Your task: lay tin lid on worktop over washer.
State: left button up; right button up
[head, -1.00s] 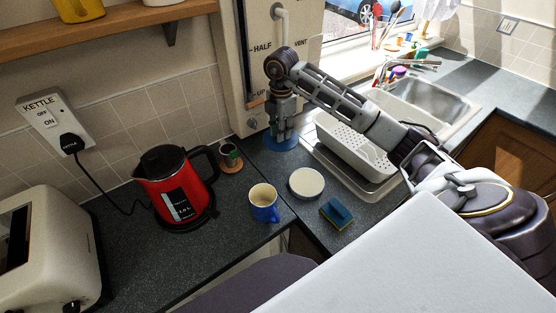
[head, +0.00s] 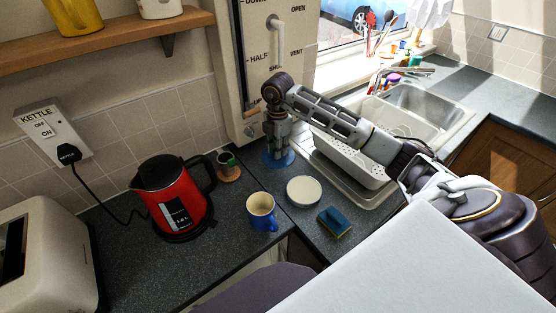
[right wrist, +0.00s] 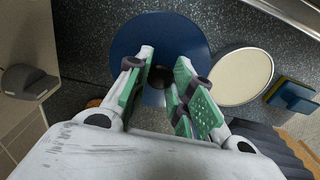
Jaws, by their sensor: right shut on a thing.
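The tin lid is a blue disc (head: 266,162) with a dark knob, near the back of the worktop (head: 330,262) below the wall panel. It also shows in the right wrist view (right wrist: 193,34). My right gripper (head: 279,150) comes down over its middle. In the right wrist view its green-padded fingers (right wrist: 158,88) are shut on the lid's knob. The lid looks level and low over the worktop; I cannot tell whether it touches. My left gripper is not in view.
A cream round disc (head: 304,191) lies close to the lid on its right. A blue mug (head: 262,212), a sponge (head: 334,222), a red kettle (head: 172,200) and a small pot on a coaster (head: 229,170) stand around. A dish rack (head: 345,162) is at the right.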

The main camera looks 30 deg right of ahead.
jog(key=shift+f, duration=1.05)
jog(key=shift+f+p, duration=0.4)
jog(key=shift+f, duration=1.5)
jog(key=shift+f, duration=0.1)
jog(key=o, duration=0.9)
jog(key=shift+o, duration=0.2)
